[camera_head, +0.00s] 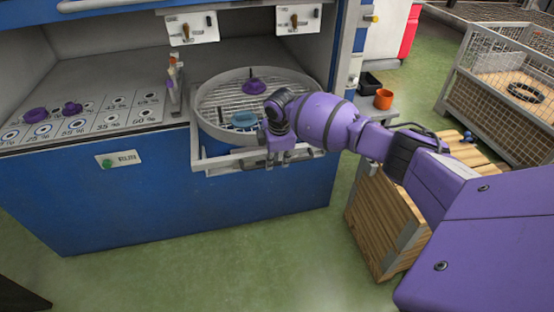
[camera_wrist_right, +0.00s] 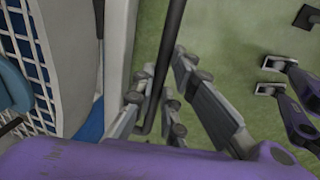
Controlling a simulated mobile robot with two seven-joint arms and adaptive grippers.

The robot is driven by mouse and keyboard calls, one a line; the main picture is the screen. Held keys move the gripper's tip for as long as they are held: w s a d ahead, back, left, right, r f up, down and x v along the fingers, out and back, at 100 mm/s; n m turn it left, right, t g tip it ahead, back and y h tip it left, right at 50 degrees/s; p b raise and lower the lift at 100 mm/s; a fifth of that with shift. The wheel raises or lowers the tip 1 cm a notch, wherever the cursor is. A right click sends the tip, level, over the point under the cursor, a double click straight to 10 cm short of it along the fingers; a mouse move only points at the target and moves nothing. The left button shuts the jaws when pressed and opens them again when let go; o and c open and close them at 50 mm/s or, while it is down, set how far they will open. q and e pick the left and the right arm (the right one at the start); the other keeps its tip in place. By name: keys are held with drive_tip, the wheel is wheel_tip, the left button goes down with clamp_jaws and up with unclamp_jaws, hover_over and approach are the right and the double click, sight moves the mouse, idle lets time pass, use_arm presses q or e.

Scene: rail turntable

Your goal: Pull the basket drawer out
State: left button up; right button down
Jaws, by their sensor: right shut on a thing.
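The basket drawer (camera_head: 222,163) is a pale frame at the front of the blue cabinet and juts out past its face. A round grey basket (camera_head: 206,84) with a wire-grid floor sits on it, holding a purple knobbed piece (camera_head: 253,86) and a blue one (camera_head: 243,119). My right gripper (camera_head: 279,160) is at the drawer's front right, fingers pointing down. In the right wrist view its fingers (camera_wrist_right: 163,78) are shut around a dark bar, the drawer handle (camera_wrist_right: 172,30). The arm hides part of the drawer's right side. My left gripper is not seen.
The blue cabinet (camera_head: 150,205) has a sloped panel (camera_head: 100,95) with marked rings and purple pieces at left. A wooden crate (camera_head: 375,215) stands close under my right arm. A mesh cage (camera_head: 470,105) is farther right. The green floor (camera_head: 260,270) in front is clear.

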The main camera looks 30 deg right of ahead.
idle(0.3)
drive_tip(key=c, duration=1.8)
unclamp_jaws()
wheel_tip(320, 180, up, 12)
drive_tip(key=s, duration=0.2)
drive_tip(key=shift+a, duration=0.25)
drive_tip(key=shift+s+f, duration=0.1)
